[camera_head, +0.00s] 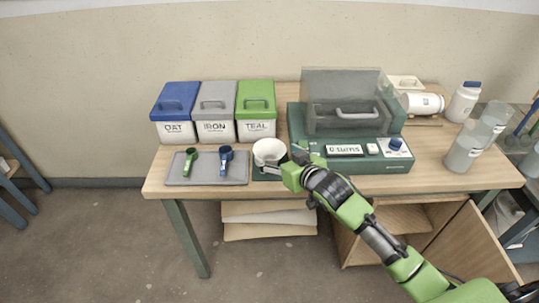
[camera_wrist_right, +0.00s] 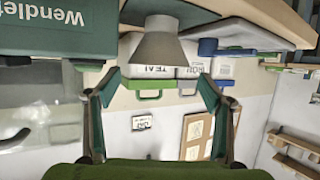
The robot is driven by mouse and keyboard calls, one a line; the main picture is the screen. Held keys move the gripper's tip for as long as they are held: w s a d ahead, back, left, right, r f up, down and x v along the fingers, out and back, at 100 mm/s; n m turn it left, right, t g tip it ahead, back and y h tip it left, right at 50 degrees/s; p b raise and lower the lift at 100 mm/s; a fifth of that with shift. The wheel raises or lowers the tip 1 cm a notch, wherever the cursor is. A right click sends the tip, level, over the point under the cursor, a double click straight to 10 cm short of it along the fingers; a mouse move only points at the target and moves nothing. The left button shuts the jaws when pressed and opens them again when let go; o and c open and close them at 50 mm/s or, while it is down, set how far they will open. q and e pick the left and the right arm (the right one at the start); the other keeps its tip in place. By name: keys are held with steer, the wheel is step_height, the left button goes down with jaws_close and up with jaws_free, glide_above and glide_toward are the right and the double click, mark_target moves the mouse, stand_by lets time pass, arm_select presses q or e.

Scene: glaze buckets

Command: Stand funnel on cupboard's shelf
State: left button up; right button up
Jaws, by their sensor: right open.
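The funnel (camera_head: 268,151) is pale and wide-mouthed. It stands mouth up at the table's front edge, on a dark green mat. In the right wrist view, which is upside down, the funnel (camera_wrist_right: 160,48) shows as a grey cone with a narrow stem. My right gripper (camera_head: 284,168) is open and close beside the funnel. In the wrist view its fingertips (camera_wrist_right: 157,80) are spread, with the funnel just beyond and between them. The cupboard (camera_head: 392,232) is under the table at the right, its door (camera_head: 462,240) open and a wooden shelf visible inside. My left gripper is not in view.
A grey tray (camera_head: 207,178) with green and blue scoops lies left of the funnel. Lidded bins (camera_head: 215,130) stand behind it. A green machine (camera_head: 345,165) stands close on the right. Clear bottles (camera_head: 465,150) are farther right. My right arm crosses before the cupboard.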

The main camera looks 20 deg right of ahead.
mark_target(270, 150)
steer(key=shift+x, duration=3.25)
steer(key=shift+d, duration=0.1)
steer(key=c, duration=0.8)
